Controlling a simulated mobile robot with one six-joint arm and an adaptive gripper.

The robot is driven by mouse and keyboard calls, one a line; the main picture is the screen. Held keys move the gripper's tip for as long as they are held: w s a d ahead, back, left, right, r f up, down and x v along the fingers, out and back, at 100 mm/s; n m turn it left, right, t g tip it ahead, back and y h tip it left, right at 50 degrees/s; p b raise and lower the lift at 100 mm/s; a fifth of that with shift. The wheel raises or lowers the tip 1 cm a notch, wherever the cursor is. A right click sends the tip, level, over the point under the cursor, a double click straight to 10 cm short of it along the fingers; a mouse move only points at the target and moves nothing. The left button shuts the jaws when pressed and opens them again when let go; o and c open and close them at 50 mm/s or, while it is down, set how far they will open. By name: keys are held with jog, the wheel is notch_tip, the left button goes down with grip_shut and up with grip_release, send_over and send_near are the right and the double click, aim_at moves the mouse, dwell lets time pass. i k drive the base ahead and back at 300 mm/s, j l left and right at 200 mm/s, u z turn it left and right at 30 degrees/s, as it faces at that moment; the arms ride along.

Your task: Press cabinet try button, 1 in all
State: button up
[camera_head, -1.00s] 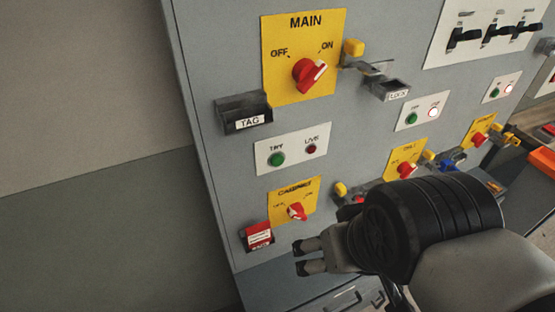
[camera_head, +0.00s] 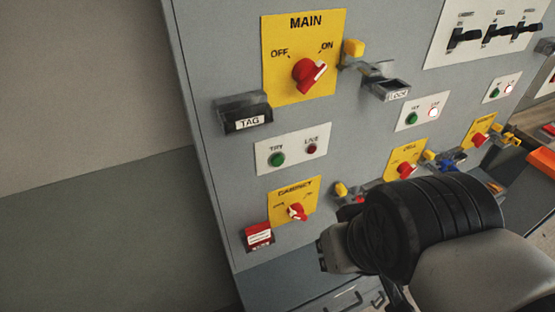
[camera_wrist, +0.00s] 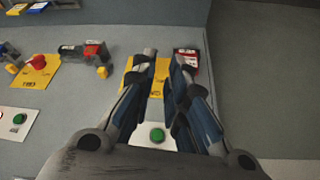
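The green TRY button (camera_head: 277,159) sits on a white plate (camera_head: 293,148) beside a dark red LIVE lamp (camera_head: 312,148). It also shows in the wrist view (camera_wrist: 157,135), near the bottom centre, between the bases of my fingers. Below the plate in the head view is the yellow CABINET switch plate (camera_head: 284,193) with a red and white knob (camera_head: 297,211). A red tag (camera_head: 258,236) is at its lower left. My gripper (camera_wrist: 166,56) is partly open, with a narrow gap and nothing in it. Its fingertips overlap the yellow plate in the wrist view; contact cannot be told.
The MAIN switch (camera_head: 310,75), a TAG holder (camera_head: 245,114) and a LOCK holder (camera_head: 388,88) project above. The CELL switch (camera_head: 405,170), with lock hardware beside it, is to the right. Bare panel and wall (camera_head: 80,90) lie left.

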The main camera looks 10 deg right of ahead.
aim_at(279, 161)
jog(key=j+z, duration=0.1)
jog(key=j, duration=0.4)
jog(key=k+j, duration=0.1)
jog(key=j, duration=0.45)
jog(key=k+j+z, duration=0.15)
jog(key=j, duration=0.85)
jog(key=z, duration=0.05)
